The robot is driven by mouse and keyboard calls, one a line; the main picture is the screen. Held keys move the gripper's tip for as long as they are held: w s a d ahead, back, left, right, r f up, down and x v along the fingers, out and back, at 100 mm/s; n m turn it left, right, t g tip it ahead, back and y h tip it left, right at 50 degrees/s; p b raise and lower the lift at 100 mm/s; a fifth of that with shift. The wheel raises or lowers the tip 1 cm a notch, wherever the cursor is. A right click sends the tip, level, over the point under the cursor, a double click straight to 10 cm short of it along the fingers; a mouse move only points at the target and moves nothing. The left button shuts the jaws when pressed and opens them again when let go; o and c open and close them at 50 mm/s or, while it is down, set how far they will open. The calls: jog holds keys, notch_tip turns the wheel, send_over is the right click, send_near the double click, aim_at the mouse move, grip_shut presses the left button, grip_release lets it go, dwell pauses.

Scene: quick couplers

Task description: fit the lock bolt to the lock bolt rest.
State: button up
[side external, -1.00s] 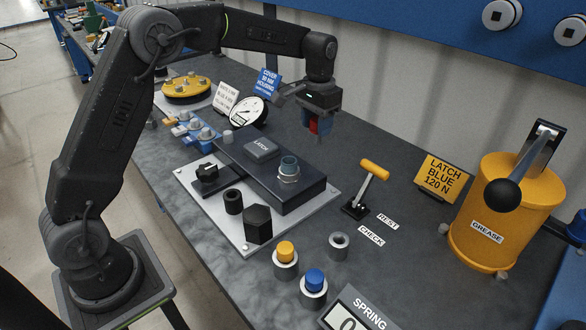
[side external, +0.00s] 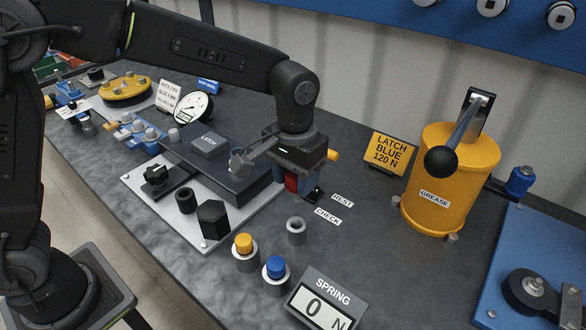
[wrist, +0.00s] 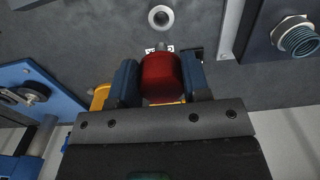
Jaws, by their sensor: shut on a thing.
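My gripper (side external: 298,184) is shut on a red part, which I take to be the lock bolt (side external: 291,183). In the wrist view the red lock bolt (wrist: 162,75) sits between the blue fingers of my gripper (wrist: 160,80); its far end is hard to make out. A short grey hollow cylinder (side external: 296,238), probably the lock bolt rest, stands on the bench near the REST and CHECK labels (side external: 335,208). It also shows as a ring at the top of the wrist view (wrist: 160,28). The lock bolt is above the bench, apart from this cylinder.
A yellow-handled lever (side external: 333,155) is close behind my gripper, mostly hidden. The latch block (side external: 240,187) on its plate is to the left. Yellow (side external: 244,242) and blue (side external: 276,266) capped cylinders and the spring display (side external: 322,300) are in front; the grease pot (side external: 430,215) is right.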

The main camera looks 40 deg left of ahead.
send_over(294, 219)
jog(key=s+d, duration=0.1)
jog(key=s, duration=0.1)
jog(key=shift+w+d+f, duration=0.1)
jog(key=shift+w+f, duration=0.05)
jog(key=shift+f, duration=1.3)
jog(key=shift+w+d+f, duration=0.1)
jog(key=shift+f, duration=1.35)
jog(key=shift+f, duration=2.7)
dwell(0.4)
jog(key=o, duration=0.9)
notch_tip(294, 219, up, 14)
jog(key=shift+f, duration=0.1)
